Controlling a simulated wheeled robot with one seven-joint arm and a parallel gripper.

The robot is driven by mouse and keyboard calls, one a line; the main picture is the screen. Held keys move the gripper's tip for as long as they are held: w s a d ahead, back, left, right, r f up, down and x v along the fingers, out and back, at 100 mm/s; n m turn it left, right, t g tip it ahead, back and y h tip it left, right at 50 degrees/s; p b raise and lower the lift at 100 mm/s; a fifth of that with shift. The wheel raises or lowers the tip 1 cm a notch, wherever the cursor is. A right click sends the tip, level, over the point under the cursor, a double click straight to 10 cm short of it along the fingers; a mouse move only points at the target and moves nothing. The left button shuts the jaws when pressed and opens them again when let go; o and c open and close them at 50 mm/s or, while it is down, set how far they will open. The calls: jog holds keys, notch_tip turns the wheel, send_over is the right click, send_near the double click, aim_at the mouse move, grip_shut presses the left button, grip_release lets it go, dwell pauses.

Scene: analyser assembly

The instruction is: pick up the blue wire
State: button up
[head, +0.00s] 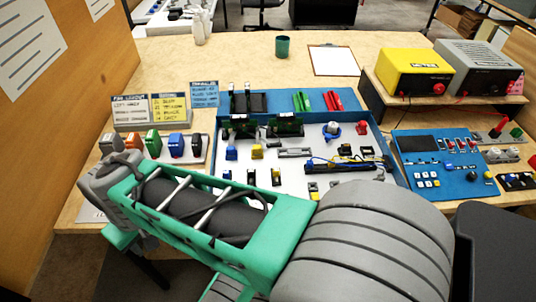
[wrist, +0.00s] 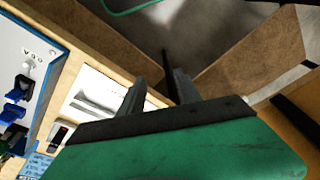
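A thin blue strand, which looks like the blue wire (head: 322,163), lies along a dark bar in the blue-rimmed tray (head: 374,128) in the head view. A blue spool-like piece (head: 177,146) also stands in the colour row at the left; I cannot tell whether it carries wire. My gripper (wrist: 160,77) shows in the wrist view with its two dark fingers apart and nothing between them. It points past the wooden table edge towards the floor, away from the strand. In the head view my arm crosses the front of the bench and hides part of the tray.
Green boards, black parts and small blue and yellow pieces crowd the tray. A yellow meter box (head: 413,71) and a grey box (head: 478,66) stand on a shelf at the right. A blue control panel (head: 440,165) lies below them. The back middle bench is mostly clear.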

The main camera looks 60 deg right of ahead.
jog(key=d+r+m, duration=0.1)
jog(key=d+m, duration=0.1)
jog(key=d, duration=0.1)
jog(key=d+r+m+p, duration=0.1)
jog(key=d+m, duration=0.1)
jog(key=d, duration=0.1)
jog(key=w+d+r+m, duration=0.1)
jog(key=d+m, duration=0.1)
jog(key=d, duration=0.1)
jog(key=shift+w+d+h+p, duration=0.1)
jog(key=shift+d+h+p, duration=0.2)
jog(key=shift+d+p, duration=0.1)
jog(key=s+d+r+m+g+p, duration=0.1)
jog(key=s+d+m, duration=0.1)
jog(key=d+m, duration=0.4)
jog(key=s+d+r+m+p, duration=0.1)
jog(key=s+d+r+m, duration=0.15)
jog(key=d, duration=0.55)
jog(key=m+g+p, duration=0.1)
jog(key=m+p, duration=0.1)
jog(key=m, duration=1.2)
send_over(309, 161)
jog(key=shift+s+a+r, duration=0.1)
jog(key=shift+a+r, duration=0.35)
jog(key=shift+m, duration=0.25)
jog(key=f, duration=0.7)
jog(key=shift+d+f, duration=0.15)
jog(key=shift+d, duration=0.25)
jog(key=shift+f, duration=0.15)
grip_shut()
